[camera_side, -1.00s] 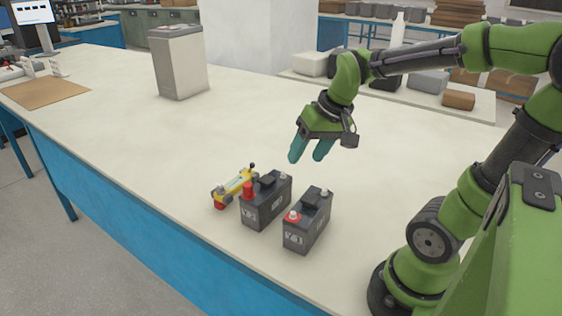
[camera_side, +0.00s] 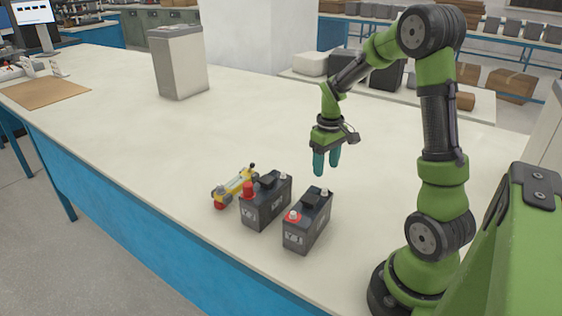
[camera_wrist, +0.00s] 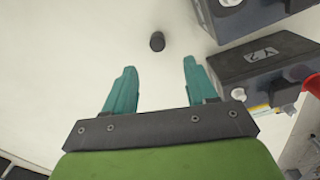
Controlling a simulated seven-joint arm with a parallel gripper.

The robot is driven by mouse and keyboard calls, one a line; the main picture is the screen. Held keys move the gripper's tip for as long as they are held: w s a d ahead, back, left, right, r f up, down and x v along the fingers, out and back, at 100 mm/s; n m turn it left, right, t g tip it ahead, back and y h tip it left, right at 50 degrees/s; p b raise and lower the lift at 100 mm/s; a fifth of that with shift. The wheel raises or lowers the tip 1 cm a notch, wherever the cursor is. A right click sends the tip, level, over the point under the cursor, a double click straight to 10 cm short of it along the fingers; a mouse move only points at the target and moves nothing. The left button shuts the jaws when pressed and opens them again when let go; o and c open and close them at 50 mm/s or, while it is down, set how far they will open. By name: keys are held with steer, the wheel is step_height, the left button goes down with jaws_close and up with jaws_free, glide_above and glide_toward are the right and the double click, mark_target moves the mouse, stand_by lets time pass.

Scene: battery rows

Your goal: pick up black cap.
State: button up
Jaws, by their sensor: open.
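The black cap (camera_wrist: 157,42) lies on the white table in the wrist view, a small dark cylinder ahead of my fingertips and between their lines. My gripper (camera_wrist: 155,75) has its two teal fingers apart with nothing between them. In the side view my gripper (camera_side: 326,170) hangs above the table, behind the right battery, with its fingers pointing down. I cannot make out the cap in the side view.
Two dark batteries stand side by side, a left one (camera_side: 266,204) with a red cap (camera_side: 248,188) and a right one (camera_side: 307,222). A yellow tool (camera_side: 236,187) lies left of them. A grey container (camera_side: 180,65) stands farther back. The table's middle is clear.

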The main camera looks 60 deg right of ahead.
step_height(320, 180, down, 3)
steer(key=shift+f, duration=0.1)
steer(key=shift+s+d+f, duration=0.1)
steer(key=shift+f, duration=1.2)
steer(key=shift+s+d+f, duration=0.1)
steer(key=shift+f, duration=1.15)
jaws_close()
